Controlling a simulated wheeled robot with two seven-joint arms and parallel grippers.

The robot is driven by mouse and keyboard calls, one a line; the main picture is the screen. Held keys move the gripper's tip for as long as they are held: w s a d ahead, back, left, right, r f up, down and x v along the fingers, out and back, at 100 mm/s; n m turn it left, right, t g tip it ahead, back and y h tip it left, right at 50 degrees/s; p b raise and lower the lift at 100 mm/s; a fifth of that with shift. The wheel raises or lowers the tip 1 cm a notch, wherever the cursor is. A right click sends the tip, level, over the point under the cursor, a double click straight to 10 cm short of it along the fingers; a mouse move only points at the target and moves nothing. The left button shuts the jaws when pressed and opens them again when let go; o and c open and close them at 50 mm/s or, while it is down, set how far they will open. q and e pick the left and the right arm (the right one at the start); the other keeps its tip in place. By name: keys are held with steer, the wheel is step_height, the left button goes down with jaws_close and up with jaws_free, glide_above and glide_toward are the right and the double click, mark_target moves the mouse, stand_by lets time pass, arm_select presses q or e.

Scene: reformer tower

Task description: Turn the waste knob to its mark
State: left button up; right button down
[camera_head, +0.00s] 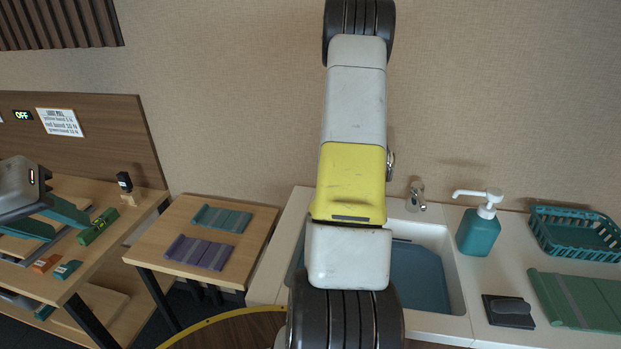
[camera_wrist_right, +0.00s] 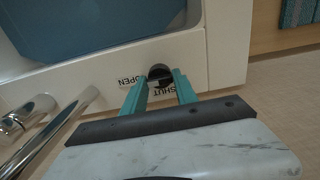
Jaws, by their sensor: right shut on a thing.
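The waste knob (camera_wrist_right: 158,72) is a small dark round knob on the sink's white rim in the right wrist view. The words OPEN and SHUT are printed beside it and read upside down. My right gripper (camera_wrist_right: 160,80) has its teal fingers on either side of the knob and is shut on it. The knob's pointer is too small to read against the words. In the head view my right arm covers part of the sink (camera_head: 455,290), and the knob is hidden. My left gripper (camera_head: 48,215) is open, its teal fingers apart over the left table.
A teal basket (camera_head: 575,232), a black block (camera_head: 508,311) and a green mat (camera_head: 580,300) lie to the right. A small table (camera_head: 188,215) holds folded cloths.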

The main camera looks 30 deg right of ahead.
stand_by(0.5)
steer(key=c, duration=1)
jaws_free()
steer(key=shift+o, duration=0.2)
steer(key=shift+r, duration=3.9)
steer(key=s+a+r+n+t, duration=0.2)
steer(key=a+r, duration=0.5)
steer(key=a, duration=0.1)
steer(key=s+a+r+n+t, duration=0.1)
steer(key=s+a+r, duration=0.2)
steer(key=a+r, duration=0.5)
steer(key=s+a+r+n+t+y, duration=0.1)
steer(key=s+a+r+n, duration=0.1)
steer(key=s+a, duration=0.5)
steer(key=s+a+r+n+t+y, duration=0.1)
steer(key=s+a+r+n+t, duration=0.1)
steer(key=s+a, duration=0.6)
steer(key=shift+s+r+n, duration=0.3)
steer(key=shift+s+n, duration=0.1)
steer(key=shift+n, duration=0.4)
